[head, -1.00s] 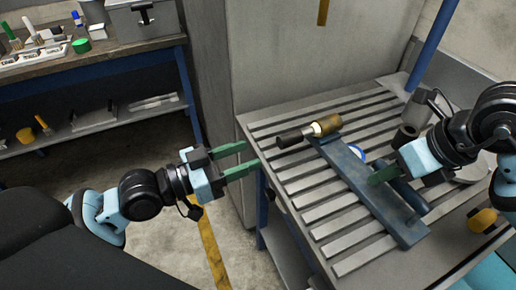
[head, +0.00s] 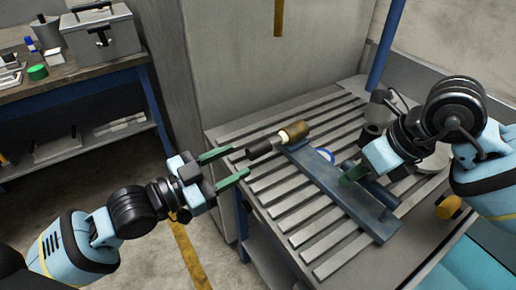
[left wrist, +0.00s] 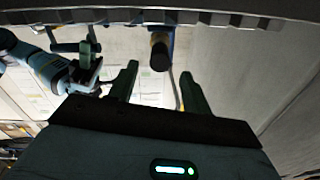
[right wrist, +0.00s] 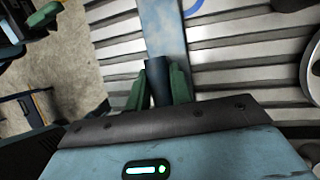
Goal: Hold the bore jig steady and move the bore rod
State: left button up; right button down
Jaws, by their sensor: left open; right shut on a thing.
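The bore jig (head: 335,192) is a long blue bar lying aslant on the slatted table. The bore rod, with a dark end (head: 262,148) and a brass-brown sleeve (head: 295,131), lies at its far end, the dark end pointing left. My left gripper (head: 241,163) is open and empty, just left of the dark end. In the left wrist view the rod's end (left wrist: 160,52) shows between and beyond the fingers (left wrist: 159,72). My right gripper (head: 350,177) is shut on the jig's dark blue post, which also shows in the right wrist view (right wrist: 157,80); its fingers flank it.
The slatted table (head: 250,130) has bare slats around the jig. A dark cup (head: 370,135) and a yellow-handled item (head: 448,206) are at the right. A grey cabinet (head: 225,60) stands behind; a bench with a toolbox (head: 103,32) is at the far left.

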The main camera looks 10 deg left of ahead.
aim_at(259, 150)
pick_arm(q)
jog(key=x, duration=0.7)
jog(key=shift+w, duration=0.15)
jog(key=shift+d, duration=0.1)
grip_shut()
